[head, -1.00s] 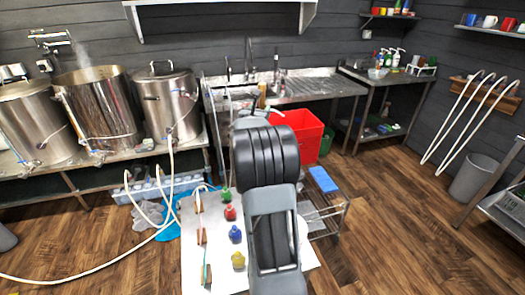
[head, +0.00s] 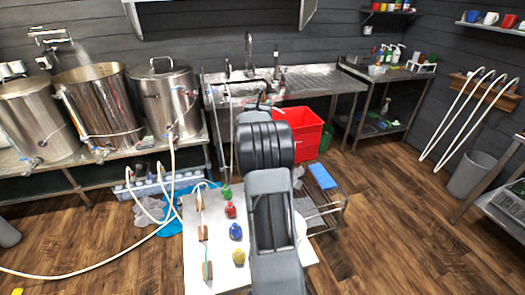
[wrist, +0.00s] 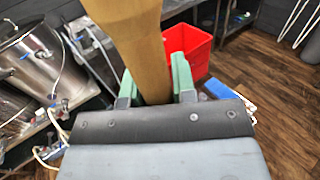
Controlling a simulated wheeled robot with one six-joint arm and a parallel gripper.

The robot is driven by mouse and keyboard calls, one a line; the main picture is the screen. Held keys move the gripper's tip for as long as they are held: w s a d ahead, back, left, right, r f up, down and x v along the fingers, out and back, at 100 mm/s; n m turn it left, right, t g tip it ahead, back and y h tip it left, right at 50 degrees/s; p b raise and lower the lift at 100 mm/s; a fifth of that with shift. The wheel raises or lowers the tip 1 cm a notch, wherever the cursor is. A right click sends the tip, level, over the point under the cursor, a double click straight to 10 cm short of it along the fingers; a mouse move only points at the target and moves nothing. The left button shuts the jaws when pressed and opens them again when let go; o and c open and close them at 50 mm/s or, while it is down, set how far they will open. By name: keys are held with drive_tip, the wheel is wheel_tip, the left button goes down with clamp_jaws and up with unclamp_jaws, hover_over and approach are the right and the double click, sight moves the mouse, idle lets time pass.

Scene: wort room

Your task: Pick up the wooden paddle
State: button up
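The wooden paddle (wrist: 143,45) shows in the wrist view as a thick tan shaft. It runs from the top edge down between the two green fingertips of my gripper (wrist: 154,82). The fingers lie close against both sides of the shaft, and I see no clear gap. The paddle's lower part is hidden behind my gripper body, and its upper part is cut off by the frame. In the head view my own arm hides the gripper and most or all of the paddle.
A red bin (head: 301,132) stands beyond my arm, near the steel sink (head: 310,82). Steel kettles (head: 168,103) line the left bench. A white table (head: 208,235) with small coloured bottles (head: 236,232) is close in front. Open wooden floor (head: 390,225) lies to the right.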

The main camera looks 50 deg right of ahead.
clamp_jaws()
drive_tip(key=shift+r, duration=0.15)
